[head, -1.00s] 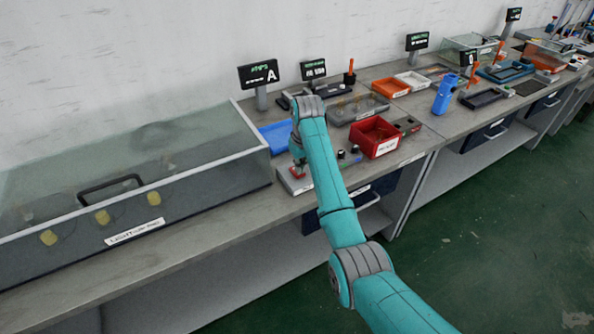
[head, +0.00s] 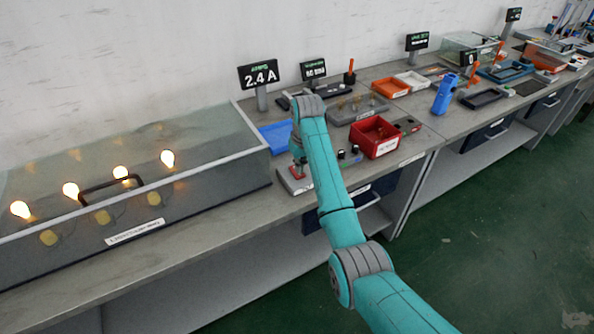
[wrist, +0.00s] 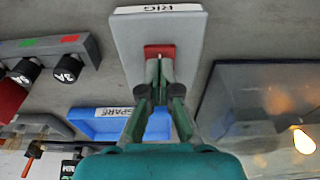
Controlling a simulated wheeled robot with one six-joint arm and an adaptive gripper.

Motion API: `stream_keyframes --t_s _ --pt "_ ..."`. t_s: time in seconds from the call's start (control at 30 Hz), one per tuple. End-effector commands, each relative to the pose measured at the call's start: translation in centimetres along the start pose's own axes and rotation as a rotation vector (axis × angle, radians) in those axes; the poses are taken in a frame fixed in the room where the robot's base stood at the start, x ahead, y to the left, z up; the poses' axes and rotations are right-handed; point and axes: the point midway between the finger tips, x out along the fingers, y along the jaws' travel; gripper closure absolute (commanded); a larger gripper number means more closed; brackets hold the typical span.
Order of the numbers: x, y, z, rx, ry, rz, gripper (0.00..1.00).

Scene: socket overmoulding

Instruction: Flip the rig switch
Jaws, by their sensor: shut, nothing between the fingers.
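The rig switch is a grey box (wrist: 190,28) labelled RIG with a red rocker (wrist: 159,50) on its face. In the head view the box (head: 291,184) stands at the bench's front edge, right of the glass-covered lamp case. My gripper (wrist: 160,68) is shut and empty, its fingertips at the red rocker and seemingly touching it. The fingertips hide part of the rocker. In the head view several bulbs (head: 121,173) glow in the lamp case (head: 190,201), and the amps display (head: 259,75) reads 2.4 A.
A blue tray (head: 275,137) lies behind the switch box. A red bin (head: 374,146) stands to the right. The lamp case's glass is close on the right.

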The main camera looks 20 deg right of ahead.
Motion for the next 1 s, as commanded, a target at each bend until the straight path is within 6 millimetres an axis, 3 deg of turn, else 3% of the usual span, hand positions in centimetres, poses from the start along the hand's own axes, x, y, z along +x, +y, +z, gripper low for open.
stream_keyframes --t_s 0.7,1.0 --pt "-5.0 0.0 -0.8 0.0 0.002 0.0 1.0" --pt "-5.9 0.0 -0.9 0.0 0.001 0.0 1.0"
